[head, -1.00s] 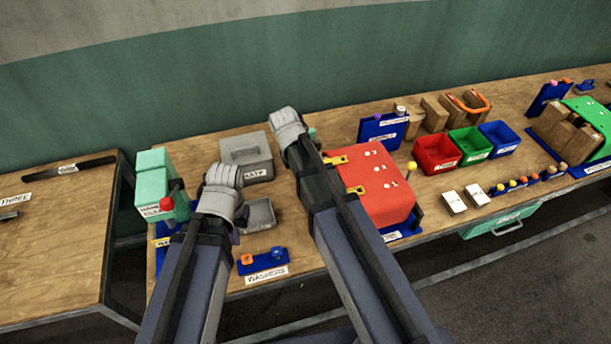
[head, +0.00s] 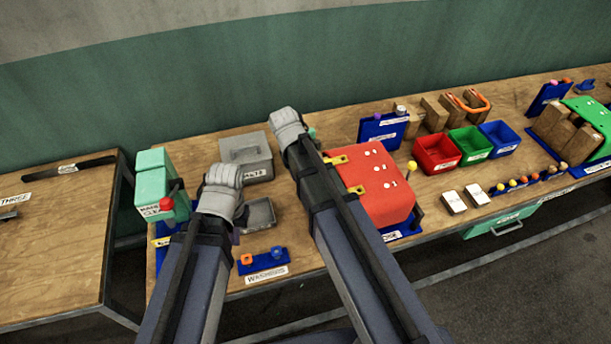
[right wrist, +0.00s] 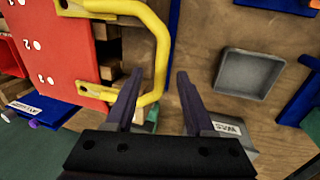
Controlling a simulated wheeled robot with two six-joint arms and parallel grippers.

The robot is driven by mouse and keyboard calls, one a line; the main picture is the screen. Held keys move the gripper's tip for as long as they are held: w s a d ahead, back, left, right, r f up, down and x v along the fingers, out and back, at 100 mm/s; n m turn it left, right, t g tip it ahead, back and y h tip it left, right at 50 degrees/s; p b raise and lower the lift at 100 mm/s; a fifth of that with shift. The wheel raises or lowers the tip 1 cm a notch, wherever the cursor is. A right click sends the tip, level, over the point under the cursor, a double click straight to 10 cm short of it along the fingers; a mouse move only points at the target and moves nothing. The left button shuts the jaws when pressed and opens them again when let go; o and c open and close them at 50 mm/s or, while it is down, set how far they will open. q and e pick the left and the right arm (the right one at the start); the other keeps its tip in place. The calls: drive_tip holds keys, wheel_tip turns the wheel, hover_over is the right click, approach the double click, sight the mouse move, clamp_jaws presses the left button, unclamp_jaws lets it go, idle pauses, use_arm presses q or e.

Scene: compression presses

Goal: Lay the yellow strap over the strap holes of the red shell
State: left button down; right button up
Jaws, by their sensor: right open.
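The red shell (head: 378,183) stands on the bench with white marks on its top. The yellow strap (right wrist: 158,38) is a U-shaped bar with two flat lugs. Both lugs overlap the shell's left edge in the head view, and the bar is hidden behind my right arm there. In the right wrist view my right gripper (right wrist: 160,75) is open, and the bar's curved side passes between its fingertips with a gap to the right finger. I cannot tell whether the lugs touch the shell (right wrist: 47,52). My left gripper (head: 222,190) hangs over the bench's left part, its fingers hidden.
A grey lidded box (head: 246,157) and a small grey tray (head: 258,214) stand left of my right arm. A mint-green press (head: 153,180) with a red knob is at far left. Red, green and blue bins (head: 500,140) stand right of the shell.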

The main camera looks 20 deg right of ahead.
use_arm(q)
wheel_tip(320, 180, up, 8)
drive_tip(key=p, duration=0.8)
use_arm(e)
drive_tip(key=v, duration=0.8)
use_arm(q)
wheel_tip(320, 180, down, 14)
drive_tip(key=b, duration=1.4)
drive_tip(key=shift+f, duration=0.1)
use_arm(e)
drive_tip(key=s+a+f+n, duration=0.1)
drive_tip(key=s+a+f, duration=0.3)
drive_tip(key=s+f, duration=0.3)
drive_tip(key=s+a+f+n+y, duration=0.1)
drive_tip(key=s+a+f+n, duration=0.1)
drive_tip(key=s+a+f, duration=0.2)
drive_tip(key=s+f, duration=0.3)
drive_tip(key=shift+s+a+f+y, duration=0.2)
drive_tip(key=shift+a+y, duration=0.05)
drive_tip(key=shift+y, duration=0.05)
